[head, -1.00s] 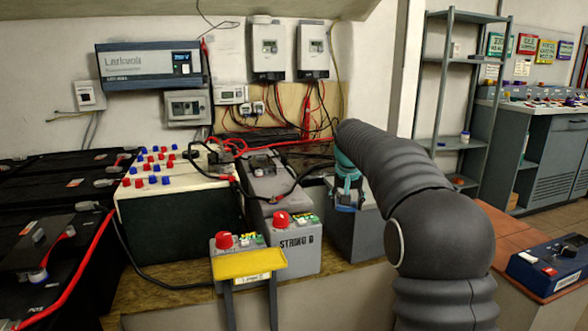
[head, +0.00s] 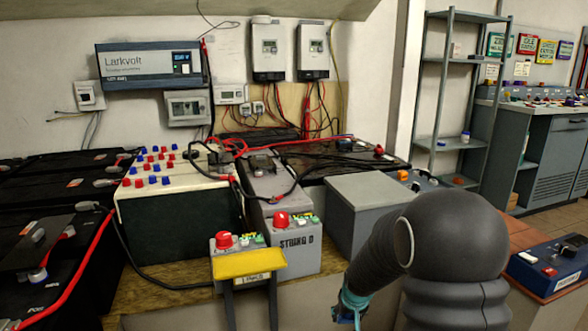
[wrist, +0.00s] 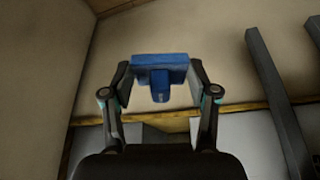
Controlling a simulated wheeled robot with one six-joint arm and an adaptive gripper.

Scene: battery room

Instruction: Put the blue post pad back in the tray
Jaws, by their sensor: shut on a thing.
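My gripper (wrist: 158,82) is shut on a blue post pad (wrist: 160,64) in the wrist view. The pad is a flat blue block with a short stem, held between both fingertips. In the head view my gripper (head: 350,302) hangs low at the bottom, in front of the bench; I cannot make out the pad there. Several small red and blue pieces (head: 153,166) stand on a white-topped box (head: 125,184) at the left. I cannot tell which thing is the tray.
A grey lidded box (head: 368,190) stands on the bench right of the grey batteries (head: 293,246). A yellow plate (head: 248,263) sticks out at the front on dark legs. Cables cross the batteries. A blue device (head: 550,268) lies on the right.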

